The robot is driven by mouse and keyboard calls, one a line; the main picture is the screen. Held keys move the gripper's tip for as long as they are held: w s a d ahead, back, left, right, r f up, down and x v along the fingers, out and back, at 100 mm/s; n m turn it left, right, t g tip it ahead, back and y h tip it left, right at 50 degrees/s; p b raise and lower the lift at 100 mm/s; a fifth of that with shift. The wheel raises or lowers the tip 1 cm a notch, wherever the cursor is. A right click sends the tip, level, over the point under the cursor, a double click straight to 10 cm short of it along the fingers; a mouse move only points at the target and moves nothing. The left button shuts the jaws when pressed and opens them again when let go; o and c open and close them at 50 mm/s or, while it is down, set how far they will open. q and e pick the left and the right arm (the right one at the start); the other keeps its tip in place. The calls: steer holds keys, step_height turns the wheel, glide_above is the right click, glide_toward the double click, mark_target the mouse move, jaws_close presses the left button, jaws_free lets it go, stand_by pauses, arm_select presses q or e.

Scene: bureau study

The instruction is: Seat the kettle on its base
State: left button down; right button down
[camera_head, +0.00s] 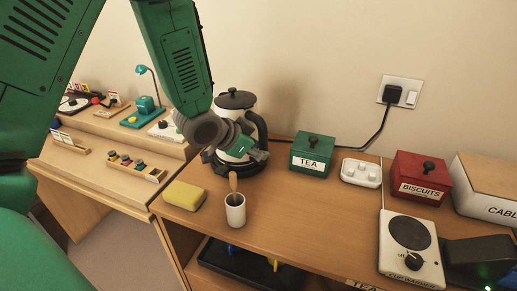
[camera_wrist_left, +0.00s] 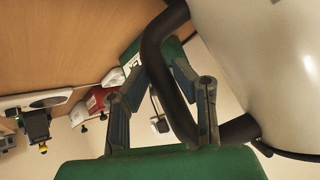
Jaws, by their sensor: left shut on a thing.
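The kettle (camera_head: 248,103) has a white body, a black lid and a black handle (camera_head: 262,128). It stands upright at the back of the wooden desk, partly hidden by my left arm. My left gripper (camera_head: 246,146) is shut on the handle. In the left wrist view the fingers (camera_wrist_left: 160,75) are on either side of the black handle (camera_wrist_left: 152,50), beside the white kettle body (camera_wrist_left: 265,55). A dark round base (camera_head: 246,170) shows under the kettle. I cannot tell whether the kettle is fully down on it. My right gripper is not in view.
A white cup (camera_head: 235,212) with a wooden utensil and a yellow sponge (camera_head: 184,195) stand in front. A green TEA box (camera_head: 312,155), white tray (camera_head: 361,173), red BISCUITS box (camera_head: 420,182) and cup warmer (camera_head: 410,268) are to the right. A cable runs to the wall socket (camera_head: 399,92).

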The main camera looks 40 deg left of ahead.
arm_select(q)
steer(key=c, duration=1.6)
jaws_free()
steer(key=p+v, duration=0.7)
steer(key=v, duration=0.4)
steer(key=shift+a+f, duration=0.1)
